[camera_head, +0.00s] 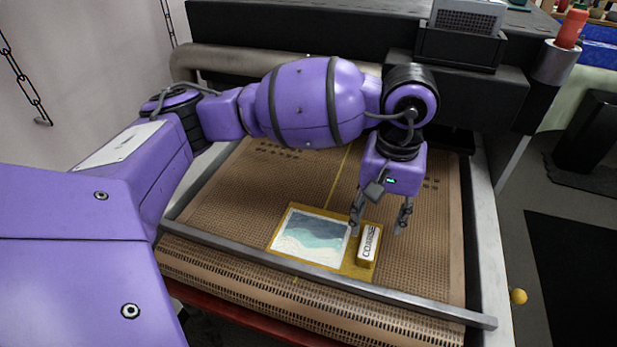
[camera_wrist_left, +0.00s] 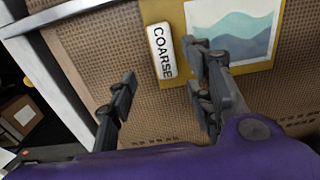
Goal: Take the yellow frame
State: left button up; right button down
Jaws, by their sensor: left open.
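The yellow frame (camera_head: 345,267) lies flat on the brown mesh belt, near the front metal bar. It surrounds a print with pale, teal and grey-blue wave shapes (camera_head: 311,236). A whitish block marked "COARSE" (camera_head: 368,243) sits on the frame's right part. My left gripper (camera_head: 379,229) is open, its fingers pointing down on either side of the block's far end. In the left wrist view the block (camera_wrist_left: 160,50) lies ahead between the open fingers (camera_wrist_left: 165,85), and the frame (camera_wrist_left: 178,20) shows behind one finger. I cannot tell whether the fingers touch anything. My right gripper is not in view.
A metal bar (camera_head: 320,275) crosses the belt's front edge. A dark machine housing (camera_head: 300,35) stands behind the belt (camera_head: 260,185). An orange-red bottle (camera_head: 571,27) stands in a holder at the back right. The belt is clear left of the frame.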

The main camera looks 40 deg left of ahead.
aim_at(369, 241)
pick_arm(q)
jog(key=f, duration=0.1)
jog(key=s+f, duration=0.1)
jog(key=shift+s+f, duration=0.1)
jog(key=shift+f, duration=0.3)
jog(key=f, duration=0.2)
jog(key=f+p, duration=0.1)
jog(key=shift+a+f, duration=0.25)
jog(key=shift+f, duration=0.55)
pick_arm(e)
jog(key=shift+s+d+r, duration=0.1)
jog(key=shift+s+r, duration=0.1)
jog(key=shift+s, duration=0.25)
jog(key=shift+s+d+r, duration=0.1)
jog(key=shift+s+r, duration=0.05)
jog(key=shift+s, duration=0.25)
